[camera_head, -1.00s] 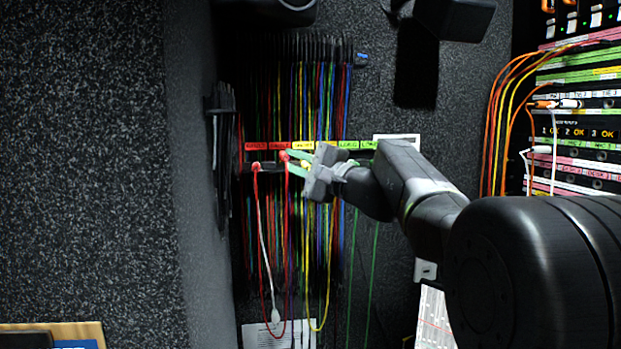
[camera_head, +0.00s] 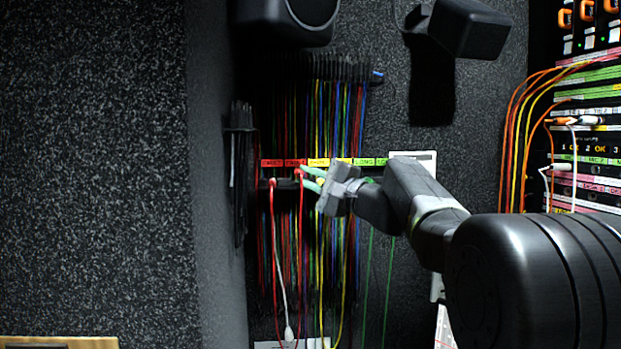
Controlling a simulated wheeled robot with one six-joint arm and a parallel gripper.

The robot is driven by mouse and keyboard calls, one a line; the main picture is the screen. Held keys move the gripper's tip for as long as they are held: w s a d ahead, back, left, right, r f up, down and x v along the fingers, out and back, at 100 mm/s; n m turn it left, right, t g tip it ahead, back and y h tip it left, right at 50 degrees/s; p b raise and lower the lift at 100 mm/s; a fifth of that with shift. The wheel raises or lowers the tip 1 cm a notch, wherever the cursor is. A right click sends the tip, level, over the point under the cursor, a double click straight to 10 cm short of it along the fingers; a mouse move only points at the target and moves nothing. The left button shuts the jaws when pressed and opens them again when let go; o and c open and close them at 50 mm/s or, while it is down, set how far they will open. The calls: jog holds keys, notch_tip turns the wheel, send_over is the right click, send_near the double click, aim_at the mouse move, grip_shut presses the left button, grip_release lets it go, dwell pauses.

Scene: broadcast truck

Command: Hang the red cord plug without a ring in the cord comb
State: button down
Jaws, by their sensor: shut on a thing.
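My gripper (camera_head: 308,178) has pale green fingertips. They are shut on a red cord plug (camera_head: 299,172) at the row of coloured labels. A red cord hangs below this plug. Another red plug (camera_head: 272,182) sits to the left on a dark bar (camera_head: 286,184), with its own red cord hanging down. A comb (camera_head: 322,66) with dark teeth is above, and many coloured cords hang from it. I cannot make out a ring on either red plug. The fingers partly hide the yellow plug behind them.
Red labels (camera_head: 272,163), yellow labels (camera_head: 318,162) and green labels (camera_head: 364,162) form a strip above the bar. A dark bundle (camera_head: 240,170) hangs on the left wall. A speaker (camera_head: 468,28) is above right. A patch rack (camera_head: 590,150) with orange cords stands at right.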

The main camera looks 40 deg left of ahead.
jog(key=w+a+f, duration=0.1)
jog(key=w+a+f+b, duration=0.1)
jog(key=w+a, duration=0.1)
dwell(0.6)
jog(key=shift+w+a+f, duration=0.1)
dwell(0.8)
jog(key=shift+c, duration=1)
grip_release()
jog(key=shift+b, duration=0.3)
jog(key=shift+s+d+b, duration=0.6)
jog(key=shift+s+d, duration=0.4)
jog(key=shift+d, duration=0.05)
